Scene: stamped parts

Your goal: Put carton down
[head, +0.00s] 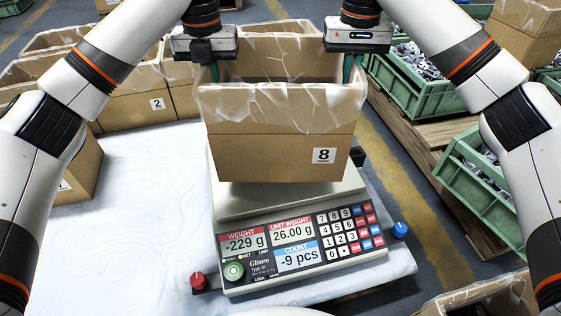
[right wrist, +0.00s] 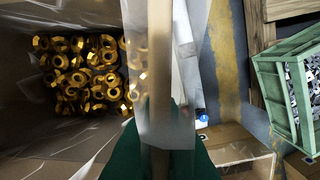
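The carton (head: 265,150), a brown open box with a clear liner and a label "8", is upright above the scale (head: 300,245). A shadow lies under it on the scale's plate; a small gap seems to separate them. In the right wrist view brass nuts (right wrist: 85,70) lie inside it. My left gripper (head: 213,72) is shut on the carton's left wall at the top. My right gripper (head: 350,68) is shut on the right wall; its green fingers (right wrist: 158,150) sit either side of that wall in the right wrist view. The display reads -229 g and -9 pcs.
The scale stands on a white-covered table (head: 140,200) with free room at left. A carton "2" (head: 135,108) and other cartons stand behind left. Green crates (head: 420,90) of metal parts stand at right. A red knob (head: 197,281) and a blue knob (head: 400,230) flank the scale.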

